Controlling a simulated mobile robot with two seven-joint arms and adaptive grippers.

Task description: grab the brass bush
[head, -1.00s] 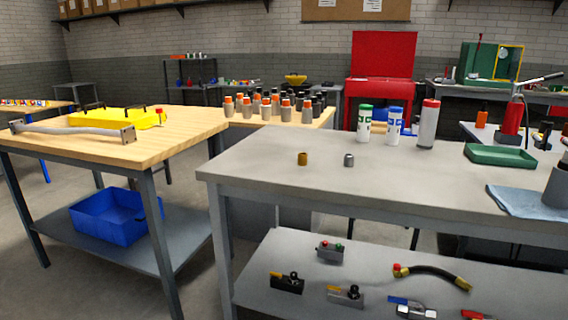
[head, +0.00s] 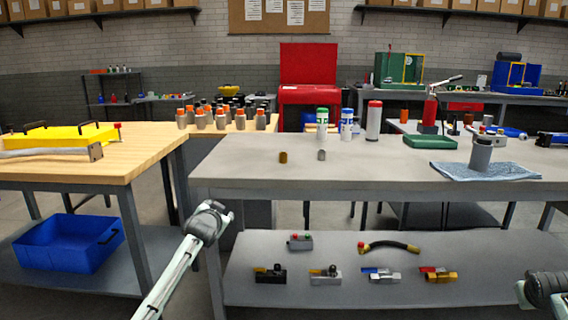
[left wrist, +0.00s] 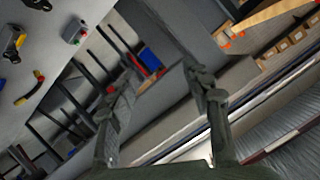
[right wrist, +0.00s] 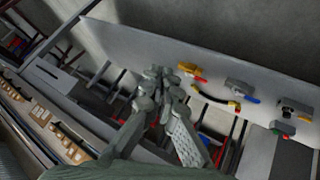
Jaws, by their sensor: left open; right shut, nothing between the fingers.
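The brass bush (head: 283,157) is a small brass-coloured cylinder upright on the grey table top (head: 240,168), left of centre in the head view. A similar silver-grey bush (head: 321,155) stands apart to its right. My left gripper (left wrist: 161,80) is open and empty in the left wrist view, fingers wide apart. My right gripper (right wrist: 158,88) is shut with nothing between its fingers in the right wrist view. In the head view my arms show low at left and at the lower right edge, well apart from the bush. Neither wrist view shows the brass bush.
Spray cans (head: 373,120), a green tray (head: 430,142) and a blue cloth (head: 487,171) with a grey part sit further back or right. Valves and a hose (head: 388,246) lie on the lower shelf. A wooden table (head: 90,165) stands left. The table around the bush is clear.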

